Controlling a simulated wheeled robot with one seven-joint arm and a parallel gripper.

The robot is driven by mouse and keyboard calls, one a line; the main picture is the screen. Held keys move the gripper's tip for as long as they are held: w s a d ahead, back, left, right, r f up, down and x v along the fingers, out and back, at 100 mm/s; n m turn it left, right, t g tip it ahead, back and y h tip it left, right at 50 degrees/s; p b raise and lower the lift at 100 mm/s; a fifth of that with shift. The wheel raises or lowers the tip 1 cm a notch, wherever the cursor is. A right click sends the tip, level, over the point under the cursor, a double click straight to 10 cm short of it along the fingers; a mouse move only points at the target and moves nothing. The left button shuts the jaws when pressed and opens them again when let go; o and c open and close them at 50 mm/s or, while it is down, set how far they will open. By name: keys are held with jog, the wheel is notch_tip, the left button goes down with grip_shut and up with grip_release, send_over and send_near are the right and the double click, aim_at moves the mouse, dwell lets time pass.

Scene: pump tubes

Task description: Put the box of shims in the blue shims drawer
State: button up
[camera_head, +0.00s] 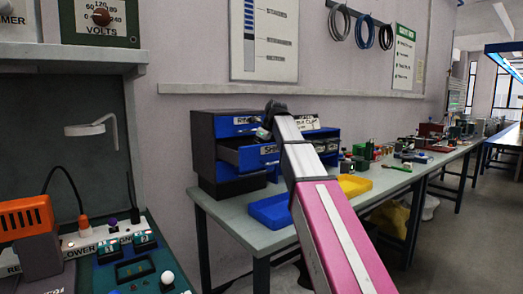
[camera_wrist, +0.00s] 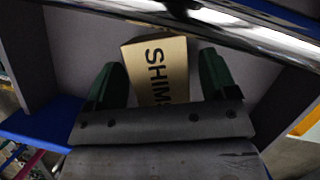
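The box of shims (camera_wrist: 158,68) is a tan carton printed "SHIMS" in black. In the wrist view it lies inside a grey-walled drawer with a blue front (camera_wrist: 40,122). My gripper (camera_wrist: 160,80) is over the drawer, with its two green fingers spread on either side of the box. A gap shows between the right finger and the box; whether the left finger touches it is unclear. In the head view the blue shims drawer (camera_head: 256,157) is pulled out of the dark cabinet (camera_head: 203,150). My arm hides part of its front, and the box is not visible there.
The cabinet stands on a grey bench (camera_head: 225,208). A blue tray (camera_head: 268,212) and a yellow tray (camera_head: 354,186) lie in front of it. Small items crowd the bench further right. An orange device (camera_head: 27,218) and a power strip (camera_head: 110,238) are at the left.

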jog(key=shift+r, duration=0.1)
jog(key=v, duration=1.2)
jog(key=shift+w+r, duration=0.1)
dwell(0.9)
